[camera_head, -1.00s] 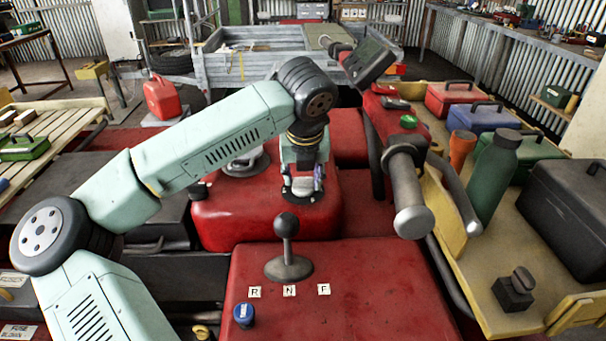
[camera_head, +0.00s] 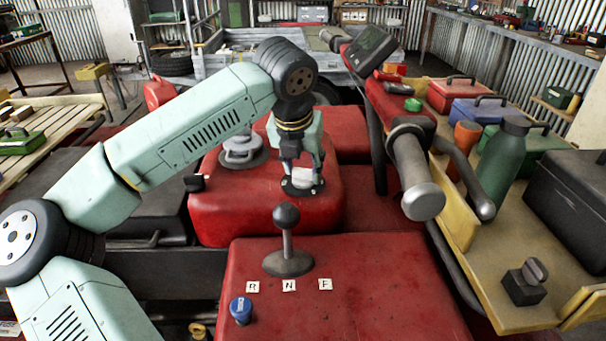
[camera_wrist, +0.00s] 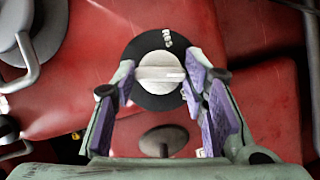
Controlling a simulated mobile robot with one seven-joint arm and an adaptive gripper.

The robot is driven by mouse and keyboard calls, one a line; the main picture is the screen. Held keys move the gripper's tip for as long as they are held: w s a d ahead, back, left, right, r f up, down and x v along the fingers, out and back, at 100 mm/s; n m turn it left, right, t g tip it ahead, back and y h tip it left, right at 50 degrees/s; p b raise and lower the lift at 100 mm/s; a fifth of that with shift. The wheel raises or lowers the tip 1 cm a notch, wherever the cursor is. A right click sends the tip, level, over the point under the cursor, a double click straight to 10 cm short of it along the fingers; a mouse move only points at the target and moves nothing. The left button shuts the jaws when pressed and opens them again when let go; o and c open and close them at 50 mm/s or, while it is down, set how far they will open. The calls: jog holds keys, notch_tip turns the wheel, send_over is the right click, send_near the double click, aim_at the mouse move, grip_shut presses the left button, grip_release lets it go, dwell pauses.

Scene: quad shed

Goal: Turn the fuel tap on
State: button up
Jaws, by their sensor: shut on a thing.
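The fuel tap (camera_head: 303,179) is a pale round knob on a black disc, on top of the red tank (camera_head: 225,217). In the wrist view the tap (camera_wrist: 157,72) has a raised bar lying roughly left to right, with a light mark at its right end. My gripper (camera_head: 303,170) points down over the tap. In the wrist view its purple-padded fingers (camera_wrist: 158,80) stand either side of the knob, shut on it. The labels' writing is too small to read.
A grey filler cap (camera_head: 241,150) stands left of the tap. A gear lever (camera_head: 287,240) with R, N, F labels rises nearer me. The handlebar grip (camera_head: 423,200) and a cluttered bench (camera_head: 463,285) are to the right.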

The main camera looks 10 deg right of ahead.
jog(key=m+g+h+b, duration=0.1)
jog(key=m, duration=0.3)
jog(key=shift+w+a+m, duration=0.1)
jog(key=shift+m, duration=0.2)
jog(key=shift+w+m+g+h, duration=0.1)
jog(key=shift+m+g+h, duration=0.6)
jog(key=shift+m, duration=1.2)
jog(key=o, duration=1.2)
jog(key=shift+c, duration=0.2)
jog(key=v, duration=1.2)
